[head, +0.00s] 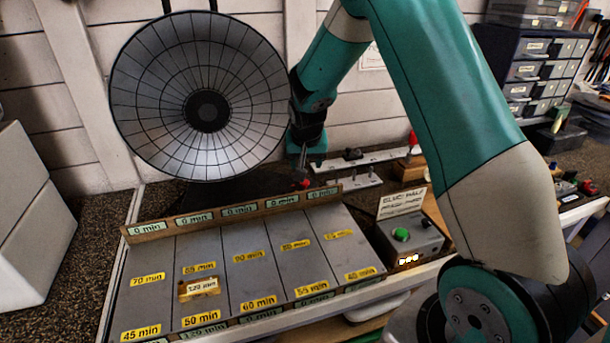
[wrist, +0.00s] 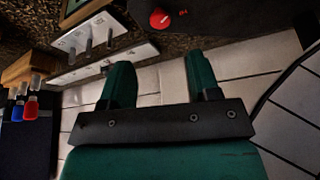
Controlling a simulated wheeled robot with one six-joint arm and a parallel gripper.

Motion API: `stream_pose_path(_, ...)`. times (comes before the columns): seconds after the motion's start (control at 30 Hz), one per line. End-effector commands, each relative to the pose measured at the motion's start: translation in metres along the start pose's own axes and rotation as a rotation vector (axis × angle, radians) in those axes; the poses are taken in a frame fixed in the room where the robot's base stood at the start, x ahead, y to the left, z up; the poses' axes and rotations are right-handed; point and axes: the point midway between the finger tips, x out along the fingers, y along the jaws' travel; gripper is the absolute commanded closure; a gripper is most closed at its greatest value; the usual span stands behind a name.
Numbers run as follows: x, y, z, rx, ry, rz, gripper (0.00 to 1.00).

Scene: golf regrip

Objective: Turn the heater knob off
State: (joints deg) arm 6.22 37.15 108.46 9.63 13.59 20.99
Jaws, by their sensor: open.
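The heater is a large round ribbed dish (head: 207,110) standing at the back left against the wall. A small red knob (head: 303,183) sits low at its right, just behind the wooden strip. The wrist view also shows a red knob (wrist: 159,18) on a dark surface, with a small red mark beside it. My gripper (head: 304,150) is just above the knob in the head view. In the wrist view its two green fingers (wrist: 159,72) are apart with nothing between them, and the knob lies beyond their tips. Contact with the knob is not visible.
A sloped grey tray (head: 262,243) with yellow time labels lies in front. A grey box with a green button (head: 401,235) stands to its right. A white rack with upright pegs (head: 345,184) is right of the knob; it also shows in the wrist view (wrist: 85,38).

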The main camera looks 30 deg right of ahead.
Motion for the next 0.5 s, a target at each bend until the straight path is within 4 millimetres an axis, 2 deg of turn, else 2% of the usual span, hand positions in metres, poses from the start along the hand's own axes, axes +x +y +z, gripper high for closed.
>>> stream_pose_path(0.1,0.026,0.0,0.0,-0.001,-0.006,0.001,0.44)
stream_pose_path(0.3,0.064,0.0,0.001,0.0,-0.004,0.0,0.44)
stream_pose_path(0.5,0.085,-0.001,0.0,-0.001,-0.002,-0.001,0.44)
